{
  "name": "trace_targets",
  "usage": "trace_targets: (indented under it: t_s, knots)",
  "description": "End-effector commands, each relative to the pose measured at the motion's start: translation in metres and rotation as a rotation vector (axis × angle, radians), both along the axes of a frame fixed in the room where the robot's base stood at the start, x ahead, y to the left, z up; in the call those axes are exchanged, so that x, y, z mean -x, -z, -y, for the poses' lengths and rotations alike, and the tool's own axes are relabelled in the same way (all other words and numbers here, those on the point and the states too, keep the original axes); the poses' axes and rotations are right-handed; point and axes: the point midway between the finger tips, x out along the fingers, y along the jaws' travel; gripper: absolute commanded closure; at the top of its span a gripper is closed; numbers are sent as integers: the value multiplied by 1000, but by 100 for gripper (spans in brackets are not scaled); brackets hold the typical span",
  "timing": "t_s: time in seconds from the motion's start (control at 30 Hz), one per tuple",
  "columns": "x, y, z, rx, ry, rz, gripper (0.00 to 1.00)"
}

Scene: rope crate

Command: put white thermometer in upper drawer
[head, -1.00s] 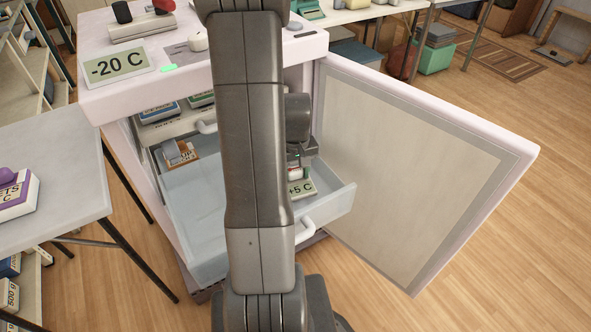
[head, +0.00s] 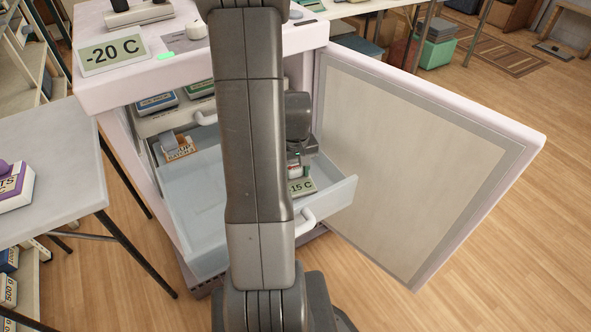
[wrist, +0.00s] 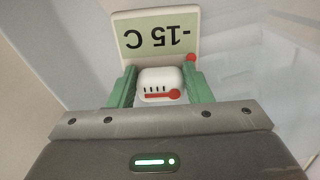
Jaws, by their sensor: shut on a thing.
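The white thermometer (wrist: 158,80) has a red thermometer mark on its body and a sign plate reading -15 C, upside down in the wrist view. My gripper (wrist: 161,88) is shut on its body between green fingers. In the head view the -15 C plate (head: 301,187) shows at the right of a pulled-out pale blue drawer (head: 205,235); my arm hides much of it. I cannot tell whether the thermometer touches the drawer. Above is a higher drawer (head: 178,122) with a white handle, set farther back, holding boxes with blue and green labels.
The freezer's open door (head: 420,160) stands to the right. An orange and white box (head: 180,150) lies at the back left of the pulled-out drawer. A -20 C sign (head: 113,54) stands on the freezer top. A grey table (head: 60,160) is at the left.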

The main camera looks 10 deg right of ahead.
Motion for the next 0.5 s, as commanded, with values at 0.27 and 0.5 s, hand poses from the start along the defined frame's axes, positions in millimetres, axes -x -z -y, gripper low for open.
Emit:
trace_targets:
  t_s: [0.27,0.5]
  knots:
    - [0,5,0,0,0,0,87]
    - [0,6,0,0,0,0,30]
